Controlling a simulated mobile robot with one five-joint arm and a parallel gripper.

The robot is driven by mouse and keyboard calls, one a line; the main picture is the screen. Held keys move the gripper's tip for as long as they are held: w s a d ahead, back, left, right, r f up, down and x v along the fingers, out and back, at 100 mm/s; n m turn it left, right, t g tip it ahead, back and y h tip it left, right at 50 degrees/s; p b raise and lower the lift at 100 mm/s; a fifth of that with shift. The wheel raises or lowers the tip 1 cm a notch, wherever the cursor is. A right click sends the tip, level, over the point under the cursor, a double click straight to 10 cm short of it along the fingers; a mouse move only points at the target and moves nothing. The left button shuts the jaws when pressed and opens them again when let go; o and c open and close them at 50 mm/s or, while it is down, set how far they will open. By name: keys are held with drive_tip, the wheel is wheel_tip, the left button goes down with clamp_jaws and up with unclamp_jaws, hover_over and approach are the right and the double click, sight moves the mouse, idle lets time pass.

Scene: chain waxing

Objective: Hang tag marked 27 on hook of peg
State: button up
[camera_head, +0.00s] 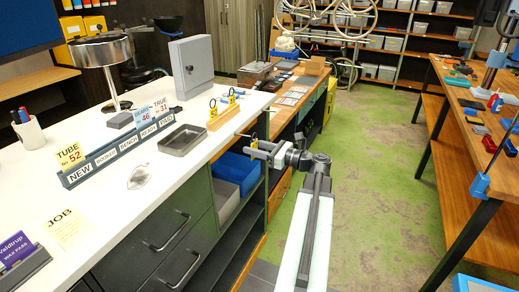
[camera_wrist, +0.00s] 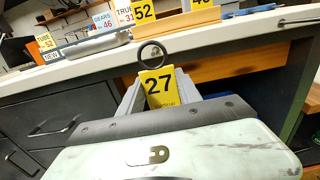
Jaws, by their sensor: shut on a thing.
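My gripper (camera_head: 264,150) is shut on the yellow tag marked 27 (camera_wrist: 159,88), whose black ring (camera_wrist: 153,54) stands up above it. The tag's number faces the wrist camera. In the head view only a small yellow bit of the tag (camera_head: 254,142) shows by the jaws. The gripper is in the air beside the right edge of the white counter (camera_head: 140,205), above the open shelves. I cannot make out a peg with a hook for certain in either view.
A wooden rack (camera_head: 222,117) with other yellow ringed tags stands near the counter's edge. A grey tray (camera_head: 182,140) and a sign holder (camera_head: 110,155) with number cards are left of it. A blue bin (camera_head: 237,170) sits on the shelf below. Green floor (camera_head: 370,190) lies open at right.

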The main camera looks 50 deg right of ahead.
drive_tip(key=shift+f+b+x, duration=0.2)
drive_tip(key=shift+x, duration=0.6)
drive_tip(key=shift+f+b+x, duration=0.2)
drive_tip(key=shift+x, duration=0.6)
drive_tip(key=shift+f+b+x, duration=0.2)
drive_tip(key=shift+x, duration=0.6)
drive_tip(key=o, duration=0.9)
drive_tip(key=o, duration=0.6)
drive_tip(key=shift+s, duration=0.1)
